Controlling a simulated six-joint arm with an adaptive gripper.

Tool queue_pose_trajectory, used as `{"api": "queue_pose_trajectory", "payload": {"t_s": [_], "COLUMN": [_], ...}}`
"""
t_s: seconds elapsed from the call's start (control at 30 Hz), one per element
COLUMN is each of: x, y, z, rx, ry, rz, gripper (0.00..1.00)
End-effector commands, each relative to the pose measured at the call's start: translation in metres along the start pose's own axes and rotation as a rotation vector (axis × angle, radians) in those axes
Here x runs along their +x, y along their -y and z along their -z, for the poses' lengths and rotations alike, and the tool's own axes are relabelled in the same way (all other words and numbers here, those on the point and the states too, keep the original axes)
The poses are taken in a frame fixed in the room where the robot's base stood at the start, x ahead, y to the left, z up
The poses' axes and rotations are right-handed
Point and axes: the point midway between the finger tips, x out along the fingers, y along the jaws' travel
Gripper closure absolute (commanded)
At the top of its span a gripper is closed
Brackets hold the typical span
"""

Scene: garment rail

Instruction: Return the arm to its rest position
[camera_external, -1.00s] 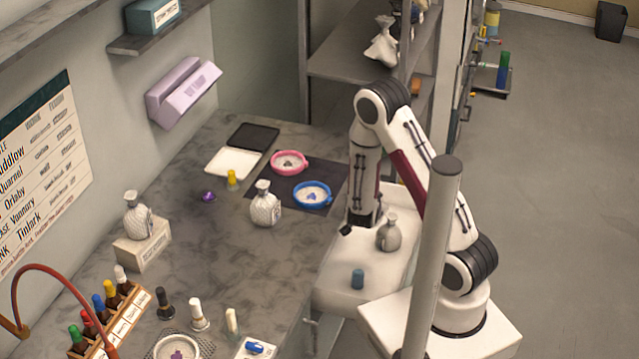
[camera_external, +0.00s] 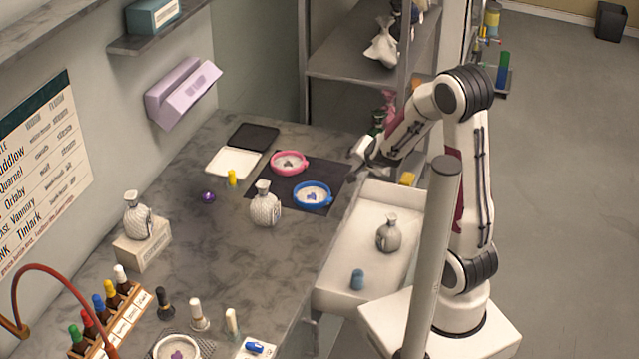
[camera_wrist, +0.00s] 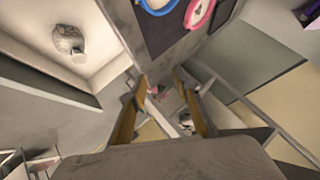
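My arm is bent, its elbow up at the right in the external view. My gripper (camera_external: 366,155) is in the air near the far end of the white tray, beside the counter's right edge. In the wrist view my gripper (camera_wrist: 163,98) shows two fingers spread apart with nothing held between them. A grey bottle (camera_external: 389,235) stands in the white tray (camera_external: 345,262), well clear of the fingers. The bottle also shows in the wrist view (camera_wrist: 68,40).
A pink-rimmed dish (camera_external: 290,162) and a blue-rimmed dish (camera_external: 313,194) sit on a dark mat left of my gripper. A pale bottle (camera_external: 264,206) stands beside the mat. Shelving (camera_external: 350,62) rises behind. A grey post (camera_external: 432,250) stands in front of my arm.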

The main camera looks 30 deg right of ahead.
Motion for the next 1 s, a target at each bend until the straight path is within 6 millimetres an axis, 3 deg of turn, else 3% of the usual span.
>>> {"api": "queue_pose_trajectory", "payload": {"t_s": [0.2, 0.47, 0.77, 1.0], "x": [-0.036, -0.082, -0.136, -0.178], "y": [0.018, 0.025, 0.015, -0.005], "z": [-0.006, -0.015, -0.025, -0.03], "rx": [-0.098, -0.241, -0.422, -0.569], "ry": [0.09, 0.183, 0.268, 0.319], "rz": [0.057, 0.102, 0.124, 0.114], "gripper": [0.69, 0.69, 0.69, 0.69]}}
